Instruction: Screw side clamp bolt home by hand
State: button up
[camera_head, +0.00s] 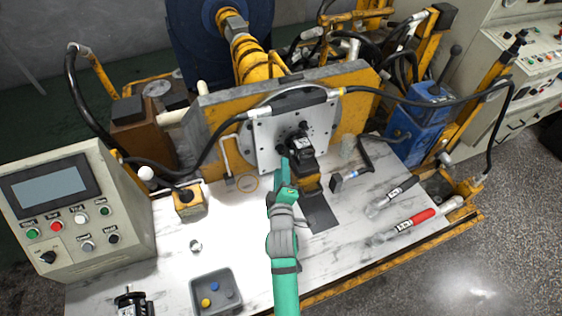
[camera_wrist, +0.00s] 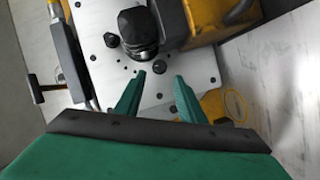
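A black hydraulic motor (camera_head: 302,151) sits against the light-grey mounting plate (camera_head: 262,140); it shows dark at the top of the wrist view (camera_wrist: 138,28). A dark round bolt head (camera_wrist: 159,66) stands on the plate between and just beyond my fingertips. Another dark bolt head (camera_wrist: 112,40) is at the motor's other side. My gripper (camera_wrist: 160,76) is open, its two teal fingers apart with a clear gap. In the head view my gripper (camera_head: 284,166) is just left of the motor, near the plate. Whether a fingertip touches the bolt cannot be told.
A black hose (camera_head: 215,150) runs past the plate. A control box (camera_head: 75,210) stands at left. A grey tray (camera_head: 216,296) with small coloured parts and a second motor (camera_head: 131,303) are in front. A red-handled tool (camera_head: 415,220) and a hammer (camera_head: 350,178) lie at right.

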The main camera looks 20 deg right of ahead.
jog(key=shift+v, duration=1.85)
jog(key=shift+c, duration=0.6)
